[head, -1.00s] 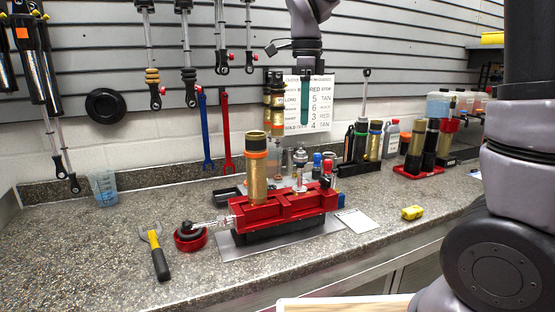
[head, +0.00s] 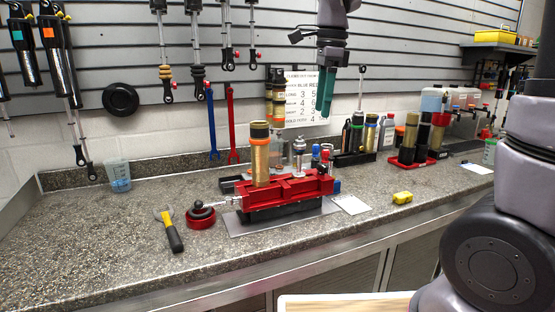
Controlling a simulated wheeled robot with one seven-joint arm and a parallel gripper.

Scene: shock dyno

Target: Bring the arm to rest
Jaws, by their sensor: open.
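My gripper (head: 326,92) hangs from my arm at the upper middle of the head view, in front of the slatted wall and the white setting chart. Its greenish fingers point down and hold nothing that I can see. It is above the bench and clear of everything on it, up and to the right of the red vise (head: 285,191). A gold cylinder (head: 260,160) with a dark and orange top stands upright in the vise. My larger arm links show at the right edge.
The stone-topped bench (head: 110,240) is bare at its left front. A black bottle rack (head: 353,159) stands behind. Shocks hang on the wall (head: 130,60).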

